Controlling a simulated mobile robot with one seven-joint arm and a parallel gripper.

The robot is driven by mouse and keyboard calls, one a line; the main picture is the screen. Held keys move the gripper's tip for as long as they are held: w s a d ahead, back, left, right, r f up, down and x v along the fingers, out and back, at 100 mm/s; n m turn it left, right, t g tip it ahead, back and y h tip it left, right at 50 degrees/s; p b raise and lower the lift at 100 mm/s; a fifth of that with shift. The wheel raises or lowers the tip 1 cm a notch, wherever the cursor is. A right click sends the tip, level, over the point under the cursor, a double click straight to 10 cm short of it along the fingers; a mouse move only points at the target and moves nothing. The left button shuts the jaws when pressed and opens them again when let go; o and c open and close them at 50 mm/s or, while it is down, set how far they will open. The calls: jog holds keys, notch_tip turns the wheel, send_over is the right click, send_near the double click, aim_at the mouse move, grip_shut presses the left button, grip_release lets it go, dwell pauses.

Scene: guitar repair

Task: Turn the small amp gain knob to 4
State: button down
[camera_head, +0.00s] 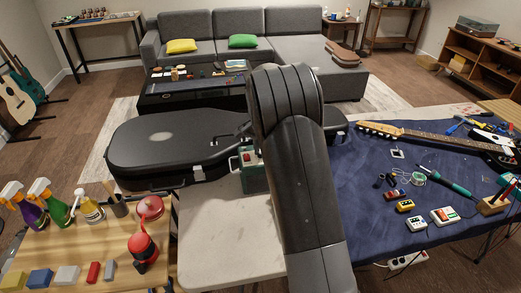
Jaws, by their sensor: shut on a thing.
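A small dark green box with a lighter panel, probably the small amp (254,180), stands near the far end of the pale tabletop. A small red part shows on its top. My arm covers its right side, and its gain knob and markings cannot be made out. My gripper is hidden behind my own arm, which rises through the middle of the view, so its jaws and any contact with the amp cannot be seen.
The pale table (215,235) is mostly bare left of my arm. A black guitar case (165,140) lies beyond it. A wooden bench (60,252) with spray bottles is at left. A blue-covered table (375,230) with a guitar, soldering iron and small pedals is at right.

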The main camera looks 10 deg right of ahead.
jog(key=c, duration=1.3)
grip_release()
jog(key=shift+c, duration=0.2)
notch_tip(320, 180, up, 11)
jog(key=shift+f, duration=0.1)
